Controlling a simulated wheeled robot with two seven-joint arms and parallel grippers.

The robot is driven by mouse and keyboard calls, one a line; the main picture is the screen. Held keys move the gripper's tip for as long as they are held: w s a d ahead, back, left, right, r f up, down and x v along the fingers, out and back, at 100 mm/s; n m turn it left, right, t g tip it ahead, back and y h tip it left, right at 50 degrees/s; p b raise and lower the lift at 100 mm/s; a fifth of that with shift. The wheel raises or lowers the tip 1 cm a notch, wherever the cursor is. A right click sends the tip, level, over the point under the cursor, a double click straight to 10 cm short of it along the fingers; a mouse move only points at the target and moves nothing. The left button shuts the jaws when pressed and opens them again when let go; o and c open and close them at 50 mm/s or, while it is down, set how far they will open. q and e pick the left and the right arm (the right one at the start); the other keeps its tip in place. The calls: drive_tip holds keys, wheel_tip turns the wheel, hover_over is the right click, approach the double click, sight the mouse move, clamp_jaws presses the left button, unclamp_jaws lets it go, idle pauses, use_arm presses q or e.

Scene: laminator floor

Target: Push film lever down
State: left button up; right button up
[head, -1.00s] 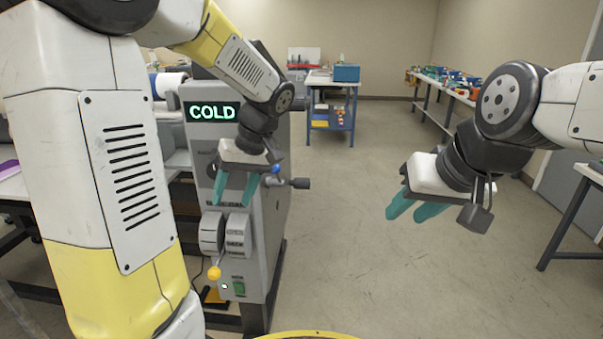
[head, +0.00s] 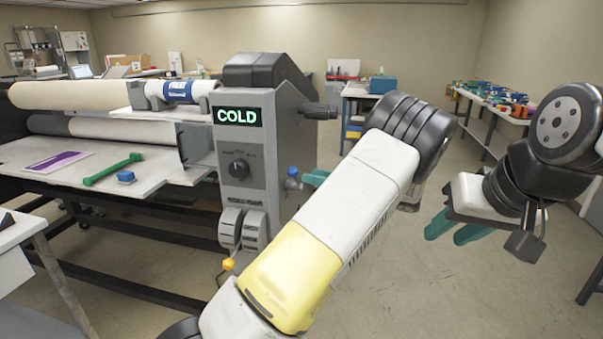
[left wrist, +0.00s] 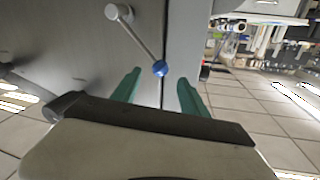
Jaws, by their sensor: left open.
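The laminator (head: 262,130) stands left of centre in the head view, its display reading COLD. A lever with a blue ball knob (head: 292,172) is at its right side. In the left wrist view its metal rod ends in the blue knob (left wrist: 160,68), between and just beyond my teal fingertips, apparently not gripped. My left gripper (head: 315,178) is open beside the knob; my own arm mostly hides it in the head view. A second lever with a yellow knob (head: 228,264) sits low on the front panel. My right gripper (head: 452,229) hangs open and empty at the right.
A black crank-like handle (head: 319,111) juts from the laminator's upper right side. The feed table (head: 95,165) holds a green tool (head: 112,170) and a purple sheet (head: 58,161). A bench (head: 500,110) stands at the back right. Floor between is clear.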

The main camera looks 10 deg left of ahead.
sight(293, 173)
use_arm(q)
drive_tip(key=x, duration=0.7)
drive_tip(key=shift+a, duration=0.3)
clamp_jaws()
drive_tip(key=shift+f, duration=0.15)
idle(1.0)
